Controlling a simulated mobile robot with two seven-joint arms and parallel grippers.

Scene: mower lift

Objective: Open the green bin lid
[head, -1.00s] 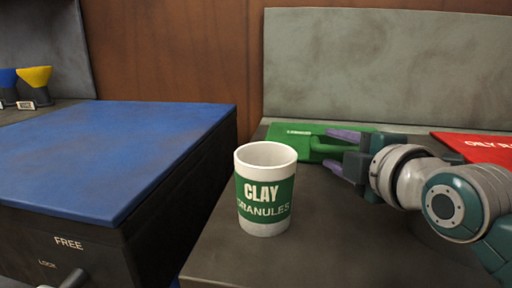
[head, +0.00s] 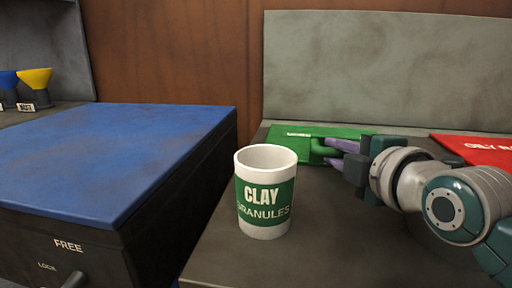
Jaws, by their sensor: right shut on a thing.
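The green bin lid (head: 292,146) lies flat on the dark counter behind the cup, with a small white label near its back edge. Its green handle (head: 322,150) is at its right part. My right gripper (head: 336,152) comes in from the right, its purple fingers closed together on the handle. The lid looks level and down. The lid's right end is partly hidden by my gripper. My left gripper is not in view.
A white cup labelled CLAY GRANULES (head: 265,200) stands in front of the lid. A red lid (head: 478,148) lies behind my right arm. A blue-topped unit (head: 110,150) stands left. A grey panel (head: 390,65) rises behind.

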